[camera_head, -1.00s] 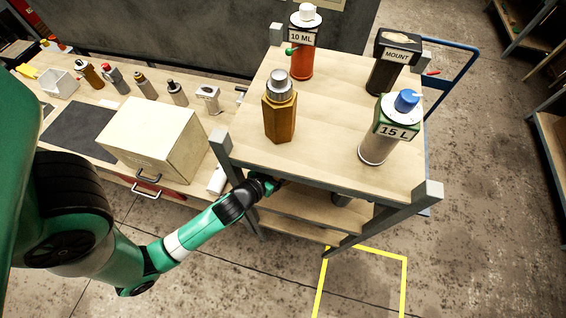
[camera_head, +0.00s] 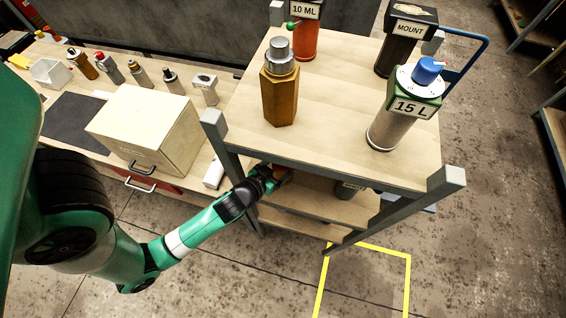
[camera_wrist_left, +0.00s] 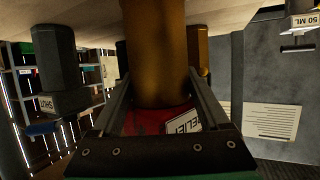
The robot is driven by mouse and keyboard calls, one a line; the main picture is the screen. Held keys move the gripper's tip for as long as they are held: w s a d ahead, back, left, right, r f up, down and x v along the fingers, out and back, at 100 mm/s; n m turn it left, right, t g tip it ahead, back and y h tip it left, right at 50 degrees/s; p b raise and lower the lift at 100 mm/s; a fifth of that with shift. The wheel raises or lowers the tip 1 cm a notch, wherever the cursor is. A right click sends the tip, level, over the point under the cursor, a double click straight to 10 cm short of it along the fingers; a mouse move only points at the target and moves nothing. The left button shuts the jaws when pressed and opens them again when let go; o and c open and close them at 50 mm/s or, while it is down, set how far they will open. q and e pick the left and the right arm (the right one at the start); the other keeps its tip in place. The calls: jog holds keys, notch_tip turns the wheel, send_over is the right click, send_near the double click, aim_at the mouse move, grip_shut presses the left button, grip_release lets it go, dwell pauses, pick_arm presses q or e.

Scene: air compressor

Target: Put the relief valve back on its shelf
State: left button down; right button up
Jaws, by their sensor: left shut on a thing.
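The relief valve (camera_wrist_left: 155,60) is a brass-brown cylinder with a red band and a white label reading "RELIEF" in the left wrist view. My left gripper (camera_wrist_left: 155,100) is shut on it, one finger on each side. In the head view my left gripper (camera_head: 274,174) reaches under the top board of the shelf rack (camera_head: 330,100), at its near-left side. Only a small orange-brown bit shows there; the rest is hidden by the board and gripper. Whether the valve touches a lower shelf board (camera_head: 305,226) cannot be told. My right gripper is not in view.
The lower level also holds a dark part labelled "SHUT" (camera_wrist_left: 52,70) and another brown cylinder (camera_wrist_left: 201,50). A hexagonal brass part (camera_head: 279,95) and a "15 L" part (camera_head: 404,108) stand on top. Rack posts (camera_head: 220,135) flank the opening. A wooden box (camera_head: 145,128) stands left.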

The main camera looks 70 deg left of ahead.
pick_arm(q)
jog(key=shift+f+b, duration=0.55)
jog(key=shift+b, duration=0.05)
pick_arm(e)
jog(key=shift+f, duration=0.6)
pick_arm(q)
jog(key=shift+c, duration=0.2)
grip_release()
jog(key=shift+o, duration=0.2)
jog(key=shift+f, duration=0.1)
